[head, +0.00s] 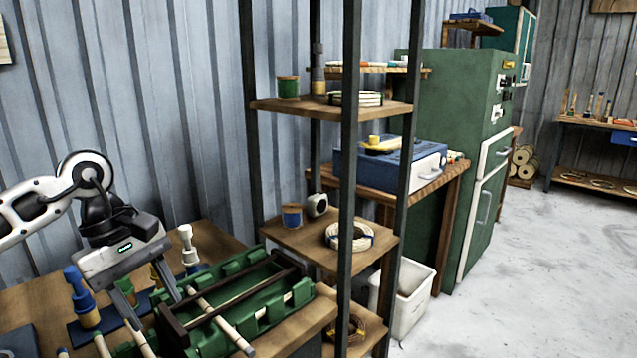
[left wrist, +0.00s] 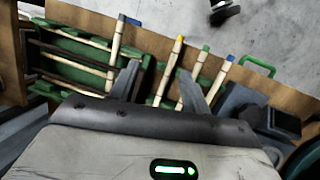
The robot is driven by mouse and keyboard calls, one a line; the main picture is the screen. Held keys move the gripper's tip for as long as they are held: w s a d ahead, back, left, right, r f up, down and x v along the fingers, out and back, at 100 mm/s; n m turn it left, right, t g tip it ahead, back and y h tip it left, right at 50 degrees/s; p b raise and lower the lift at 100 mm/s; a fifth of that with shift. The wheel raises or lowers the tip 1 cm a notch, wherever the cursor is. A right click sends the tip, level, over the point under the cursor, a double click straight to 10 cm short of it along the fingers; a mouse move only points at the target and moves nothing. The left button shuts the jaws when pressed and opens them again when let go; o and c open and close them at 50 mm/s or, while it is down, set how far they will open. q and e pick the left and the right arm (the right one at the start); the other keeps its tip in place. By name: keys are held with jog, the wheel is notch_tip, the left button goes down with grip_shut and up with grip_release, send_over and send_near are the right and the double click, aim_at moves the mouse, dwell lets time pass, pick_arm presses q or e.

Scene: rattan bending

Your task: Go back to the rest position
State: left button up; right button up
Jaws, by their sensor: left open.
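My left gripper (head: 158,312) is in from the left of the head view, low over the workbench (head: 222,243). Its two fingers are apart and point down beside the left end of a green slotted rack (head: 262,272). The wrist view shows sticks with dark, yellow (left wrist: 170,68), green (left wrist: 200,62) and blue (left wrist: 219,82) ends. My right gripper is in neither view.
A blue-topped tool (head: 82,298) and a white-topped one (head: 187,250) stand on the bench close to the gripper. A dark-posted shelf (head: 345,180) with spools and coils rises right of the rack. Open floor (head: 540,270) lies at the far right.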

pick_arm(q)
jog(key=s+d+n+t+h, duration=0.2)
jog(key=s+d+n+h, duration=0.1)
jog(key=d+n+h, duration=0.8)
jog(key=s+d+n+t+h, duration=0.2)
jog(key=d+n+h, duration=0.4)
jog(key=d, duration=0.8)
jog(key=w+a+f+n+t+y, duration=0.1)
jog(key=a+f+n+t+y, duration=0.45)
jog(key=n, duration=0.75)
jog(key=w+f+n+t+y, duration=0.1)
jog(key=f+n+t+y, duration=0.25)
jog(key=n+t, duration=0.65)
jog(key=s+a+f+n+g+y, duration=0.3)
jog(key=s+f+n, duration=0.3)
jog(key=f+n, duration=0.3)
jog(key=s+a+f+n+g+y, duration=0.3)
jog(key=s+f+n+g+y, duration=0.2)
jog(key=f+n, duration=0.3)
jog(key=shift+s+f+n, duration=0.35)
jog(key=shift+f+n, duration=0.05)
jog(key=shift+n, duration=0.2)
